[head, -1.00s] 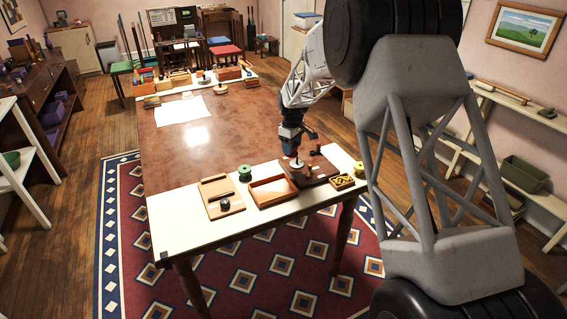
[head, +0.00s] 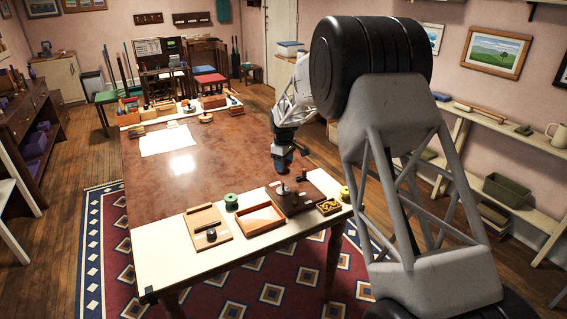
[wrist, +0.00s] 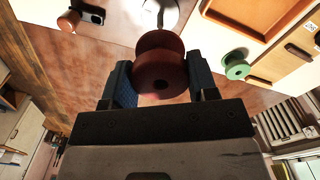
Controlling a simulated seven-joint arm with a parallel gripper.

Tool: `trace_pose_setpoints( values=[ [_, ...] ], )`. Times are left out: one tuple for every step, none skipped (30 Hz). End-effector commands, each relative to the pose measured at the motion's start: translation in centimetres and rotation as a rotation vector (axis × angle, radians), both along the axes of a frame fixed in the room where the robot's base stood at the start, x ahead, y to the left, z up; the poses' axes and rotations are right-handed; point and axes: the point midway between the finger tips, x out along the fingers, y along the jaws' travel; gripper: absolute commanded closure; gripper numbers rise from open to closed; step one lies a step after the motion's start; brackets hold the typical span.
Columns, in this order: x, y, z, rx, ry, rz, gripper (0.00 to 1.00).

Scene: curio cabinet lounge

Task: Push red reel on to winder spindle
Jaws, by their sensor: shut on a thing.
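My gripper (wrist: 160,88) is shut on the red reel (wrist: 160,62), which sits between its two blue fingers in the wrist view. In the head view my gripper (head: 283,163) is above the table, just behind the winder; the reel cannot be made out there. The spindle is bare. In the wrist view the spindle (wrist: 160,8) on its pale round base shows beyond the reel, apart from it, and the knob (wrist: 68,20) is left of it.
Left of the winder are an orange-brown tray (head: 261,219), a green reel (head: 231,201) and a wooden board with a black knob (head: 211,235). A small box of yellow pieces (head: 328,207) and a yellow reel (head: 345,193) are to its right. The brown tabletop behind is mostly clear.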

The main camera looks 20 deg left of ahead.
Motion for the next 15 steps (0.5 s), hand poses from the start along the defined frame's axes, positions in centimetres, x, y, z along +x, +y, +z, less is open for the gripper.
trace_pose_setpoints(
  values=[
    [0.0,0.0,-0.3,0.000,0.000,0.000,0.89],
    [0.0,0.0,-0.4,0.000,0.000,0.000,0.89],
    [0.0,0.0,-0.7,0.000,0.000,0.000,0.89],
    [0.0,0.0,-0.9,0.000,0.000,0.000,0.89],
    [0.0,0.0,-1.1,0.000,0.000,0.000,0.89],
    [0.0,0.0,-1.4,-0.001,0.001,0.000,0.89],
    [0.0,0.0,-1.6,-0.001,0.001,0.000,0.89],
    [0.0,0.0,-1.8,-0.001,0.001,0.000,0.89],
    [0.0,0.0,-2.1,-0.001,0.001,0.000,0.89],
    [0.0,0.0,-2.3,-0.001,0.001,0.000,0.89],
    [0.0,0.0,-2.5,-0.001,0.001,0.000,0.89],
    [0.0,0.0,-2.8,0.000,0.000,0.000,0.89],
    [0.0,0.0,-3.0,0.000,0.000,0.000,0.89],
    [0.0,0.0,-3.2,0.000,0.000,0.000,0.89],
    [0.0,0.0,-3.5,0.000,0.000,0.000,0.89]
  ],
)
